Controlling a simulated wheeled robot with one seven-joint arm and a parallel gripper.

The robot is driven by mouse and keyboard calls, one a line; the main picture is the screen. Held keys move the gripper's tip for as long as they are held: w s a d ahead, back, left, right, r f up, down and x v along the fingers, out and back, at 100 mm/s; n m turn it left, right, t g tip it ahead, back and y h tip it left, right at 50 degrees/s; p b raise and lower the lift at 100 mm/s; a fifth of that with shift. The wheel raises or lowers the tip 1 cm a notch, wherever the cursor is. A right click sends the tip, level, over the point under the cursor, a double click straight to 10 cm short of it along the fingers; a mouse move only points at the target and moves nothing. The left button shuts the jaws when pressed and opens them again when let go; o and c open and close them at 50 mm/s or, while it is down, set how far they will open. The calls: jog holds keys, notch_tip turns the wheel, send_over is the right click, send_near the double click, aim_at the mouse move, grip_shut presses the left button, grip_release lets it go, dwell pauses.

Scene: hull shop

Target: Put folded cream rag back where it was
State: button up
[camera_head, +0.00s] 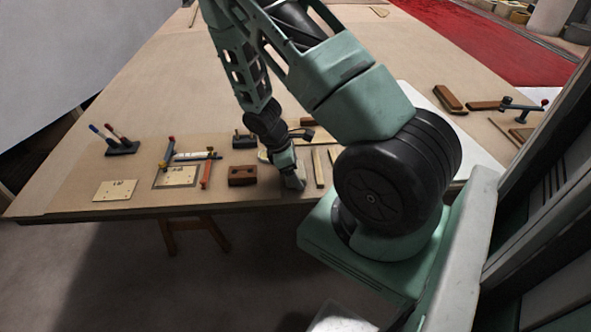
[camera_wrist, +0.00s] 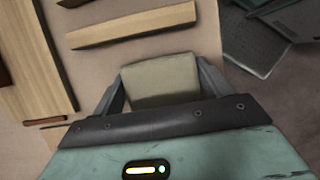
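The folded cream rag (camera_wrist: 160,80) is a small, pale beige block in the wrist view. It sits between the two fingers of my gripper (camera_wrist: 163,85), which appear to press on its left and right sides. In the head view my gripper (camera_head: 293,182) points down, low over the front part of the workbench (camera_head: 270,196). The rag cannot be made out in the head view. I cannot tell whether its underside touches the bench.
A reddish-brown block (camera_head: 242,176) stands just left of my gripper, and wooden strips (camera_head: 318,168) lie to the right. Farther left are a clamp (camera_head: 206,170), pale cards (camera_head: 115,190) and a dark holder with upright handles (camera_head: 122,148). The bench's front edge is close.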

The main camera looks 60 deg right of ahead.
jog(key=o, duration=0.4)
jog(key=v, duration=1.2)
jog(key=shift+a+r, duration=0.1)
jog(key=shift+r, duration=0.1)
jog(key=a+r+t+y, duration=0.1)
jog(key=a+r, duration=0.3)
jog(key=a, duration=0.5)
jog(key=a+r+t+y, duration=0.1)
jog(key=a+r, duration=0.2)
jog(key=a, duration=0.7)
jog(key=shift+t+y, duration=0.7)
jog(key=s+a+r, duration=0.2)
jog(key=s+a, duration=0.3)
jog(key=s+a+r, duration=0.2)
jog(key=s+a, duration=0.2)
jog(key=a, duration=0.1)
jog(key=s+a+r, duration=0.3)
jog(key=s+a, duration=0.2)
jog(key=shift+s, duration=0.4)
